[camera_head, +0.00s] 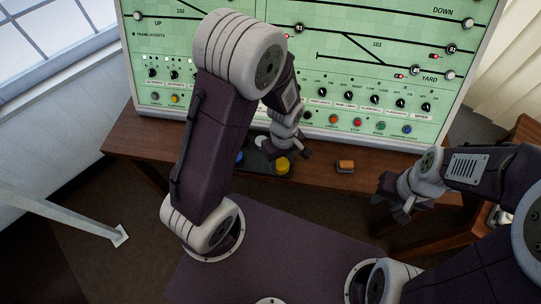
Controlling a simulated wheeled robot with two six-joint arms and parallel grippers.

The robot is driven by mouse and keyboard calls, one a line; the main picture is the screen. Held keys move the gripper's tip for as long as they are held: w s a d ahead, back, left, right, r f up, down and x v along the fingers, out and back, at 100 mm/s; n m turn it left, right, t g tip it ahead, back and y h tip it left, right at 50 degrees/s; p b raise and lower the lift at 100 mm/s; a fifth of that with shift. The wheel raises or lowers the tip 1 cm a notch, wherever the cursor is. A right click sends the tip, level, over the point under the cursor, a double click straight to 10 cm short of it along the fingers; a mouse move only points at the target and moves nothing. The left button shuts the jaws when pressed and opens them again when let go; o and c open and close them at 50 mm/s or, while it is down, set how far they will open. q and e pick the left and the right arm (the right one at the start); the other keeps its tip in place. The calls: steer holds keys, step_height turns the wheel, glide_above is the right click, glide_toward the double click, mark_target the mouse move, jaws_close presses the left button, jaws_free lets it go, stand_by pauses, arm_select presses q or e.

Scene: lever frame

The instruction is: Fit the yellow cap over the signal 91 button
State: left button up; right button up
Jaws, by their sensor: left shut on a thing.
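The yellow cap (283,166) is at the right end of a dark tray on the wooden desk. My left gripper (290,155) is shut on it, with the fingers partly hidden by my own wrist. Whether the cap is clear of the tray I cannot tell. The green panel stands upright behind the desk. My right gripper (393,207) is open and empty over the desk's front right.
The dark tray (257,160) also holds a blue cap (238,157) and a whitish one (260,141). An orange block (345,166) lies on the desk to its right. Knobs and coloured buttons line the panel's lower edge. My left arm hides part of the panel.

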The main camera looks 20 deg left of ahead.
arm_select(q)
steer(key=shift+s+d+r, duration=0.1)
steer(key=shift+d+r, duration=0.1)
steer(key=shift+d, duration=0.05)
steer(key=shift+a, duration=0.2)
steer(key=w+a+r+m, duration=0.3)
steer(key=a+m, duration=0.3)
steer(key=m, duration=0.4)
steer(key=shift+w+a+r, duration=0.3)
steer(key=shift+w+r, duration=0.05)
steer(key=shift+w, duration=0.15)
